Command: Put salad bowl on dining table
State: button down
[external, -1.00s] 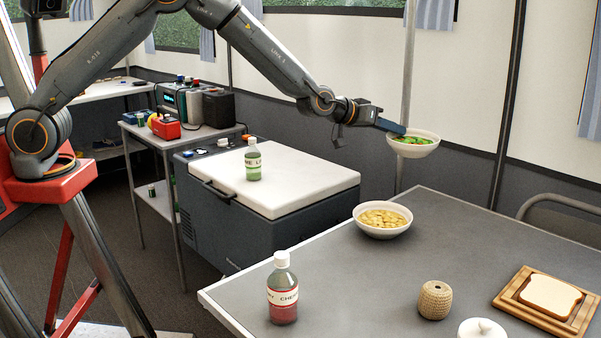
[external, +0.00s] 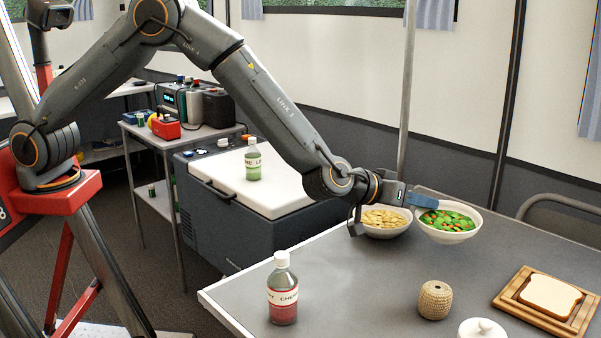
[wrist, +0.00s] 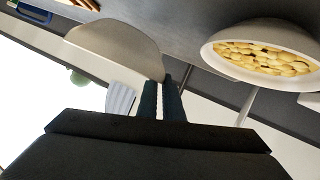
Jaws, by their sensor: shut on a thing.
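The salad bowl (external: 448,236) is white with green and orange salad, at the far part of the grey dining table (external: 370,285). My gripper (external: 425,201) is shut on its near-left rim. The bowl looks close above or on the table top; I cannot tell if it touches. In the wrist view the salad bowl (wrist: 115,48) shows its pale outer side, beyond my gripper fingers (wrist: 162,98). Its contents are hidden there.
A white bowl of yellow chips (external: 384,222) stands just left of the salad bowl, partly behind my gripper. A red bottle (external: 283,290), a woven jar (external: 435,300), a white lidded pot (external: 481,329) and bread on a board (external: 548,296) stand nearer. The table's middle is clear.

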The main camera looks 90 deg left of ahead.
notch_tip(320, 180, down, 6)
jog(key=shift+f, duration=0.1)
dwell(0.4)
jog(key=c, duration=2.4)
grip_release()
jog(key=shift+f, duration=0.1)
jog(key=shift+o, duration=1)
jog(key=shift+r, duration=0.25)
jog(key=v, duration=1.2)
